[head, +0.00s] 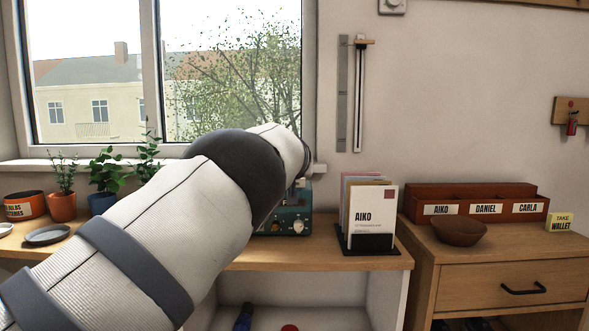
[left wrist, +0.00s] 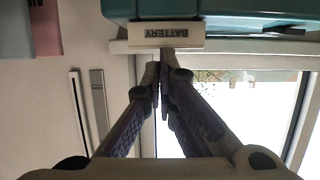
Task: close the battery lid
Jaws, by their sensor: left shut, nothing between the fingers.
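The teal device (head: 291,222) stands on the wooden shelf below the window, partly hidden behind my left arm in the head view. In the left wrist view its teal body (left wrist: 225,9) fills the top edge. The cream battery lid (left wrist: 167,34), with the word BATTERY upside down, shows against that body; I cannot tell whether it is fully closed. My left gripper (left wrist: 167,55) is shut and empty, its fingertips at the lid's lower edge in the picture. I cannot tell whether they touch. In the head view the gripper is hidden by my arm.
A letter holder with an AIKO card (head: 371,215) stands just right of the device. Potted plants (head: 105,175) and a dark plate (head: 47,235) are at the left. A drawer cabinet (head: 500,280) at the right bears a brown bowl (head: 459,231) and a labelled red-brown box (head: 480,203).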

